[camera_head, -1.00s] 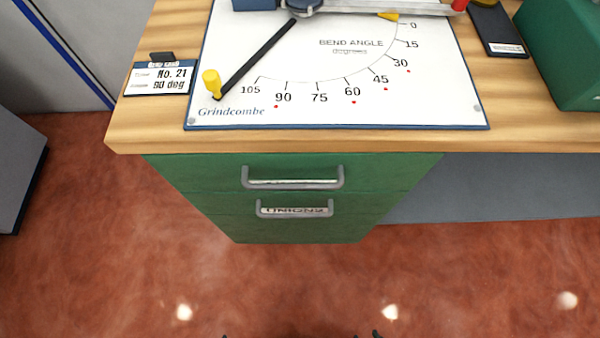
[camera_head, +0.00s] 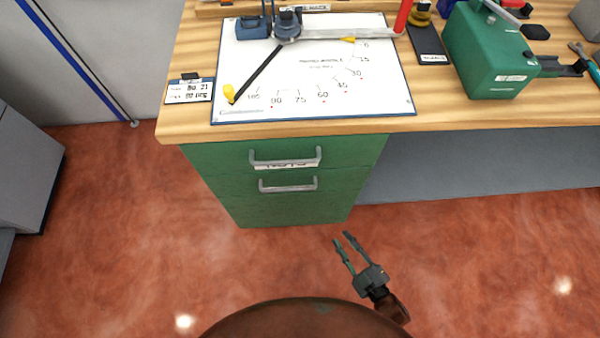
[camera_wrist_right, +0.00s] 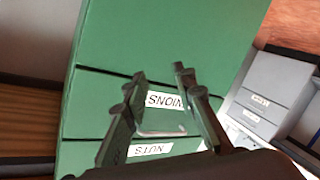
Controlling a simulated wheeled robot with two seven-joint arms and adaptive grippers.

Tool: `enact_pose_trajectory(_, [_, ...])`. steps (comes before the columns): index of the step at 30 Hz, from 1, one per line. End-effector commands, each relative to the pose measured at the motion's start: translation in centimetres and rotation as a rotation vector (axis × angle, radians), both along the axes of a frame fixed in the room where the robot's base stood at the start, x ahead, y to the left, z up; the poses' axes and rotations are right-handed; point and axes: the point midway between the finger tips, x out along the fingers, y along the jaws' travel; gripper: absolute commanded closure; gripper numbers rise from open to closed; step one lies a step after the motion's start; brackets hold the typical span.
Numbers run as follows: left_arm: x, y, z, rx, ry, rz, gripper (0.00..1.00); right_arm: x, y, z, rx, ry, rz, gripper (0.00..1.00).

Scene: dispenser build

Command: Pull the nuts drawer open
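The green cabinet under the bench has two drawers with grey bar handles. The nuts drawer (camera_head: 220,158) is the upper one in the head view and looks shut, flush with the front; its handle (camera_head: 285,164) has a label behind it. In the right wrist view, where the cabinet appears upside down, the NUTS label (camera_wrist_right: 150,149) is low, partly behind my gripper. The unions drawer (camera_head: 240,190) is below it in the head view, also shut. My right gripper (camera_head: 343,237) is open and empty, in front of the cabinet, apart from the handles. My left gripper is out of view.
The wooden bench top (camera_head: 190,128) overhangs the cabinet. It carries a bend-angle board (camera_head: 240,75), a No. 21 card (camera_head: 190,92) and a green machine (camera_head: 490,50). Grey cabinet (camera_head: 25,170) at far left. Red floor in front is clear.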

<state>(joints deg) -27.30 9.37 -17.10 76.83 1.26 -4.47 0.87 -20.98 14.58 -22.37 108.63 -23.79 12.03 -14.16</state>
Motion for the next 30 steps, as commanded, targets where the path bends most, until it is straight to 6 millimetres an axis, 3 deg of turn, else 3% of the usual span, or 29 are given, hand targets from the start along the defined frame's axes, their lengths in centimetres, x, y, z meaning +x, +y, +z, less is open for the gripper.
enact_pose_trajectory(1, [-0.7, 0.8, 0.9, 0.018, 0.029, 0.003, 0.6, 1.8, 1.0, 5.4, -0.061, -0.105, 0.041, 0.75])
enact_pose_trajectory(3, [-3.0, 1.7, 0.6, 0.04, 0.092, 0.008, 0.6, 3.3, 2.5, 10.1, -0.151, -0.223, 0.094, 0.75])
enact_pose_trajectory(9, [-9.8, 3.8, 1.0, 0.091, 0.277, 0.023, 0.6, 6.2, 6.8, 22.7, -0.416, -0.553, 0.225, 0.75])
enact_pose_trajectory(13, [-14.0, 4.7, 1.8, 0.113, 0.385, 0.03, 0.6, 7.0, 9.2, 28.8, -0.563, -0.724, 0.285, 0.75])
enact_pose_trajectory(18, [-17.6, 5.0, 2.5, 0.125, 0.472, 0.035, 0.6, 7.3, 11.1, 32.5, -0.678, -0.849, 0.328, 0.75])
enact_pose_trajectory(23, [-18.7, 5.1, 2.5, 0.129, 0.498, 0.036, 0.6, 7.8, 11.9, 33.1, -0.708, -0.88, 0.339, 0.75])
enact_pose_trajectory(30, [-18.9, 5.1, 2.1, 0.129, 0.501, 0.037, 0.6, 10.2, 14.4, 33.4, -0.706, -0.88, 0.339, 0.75])
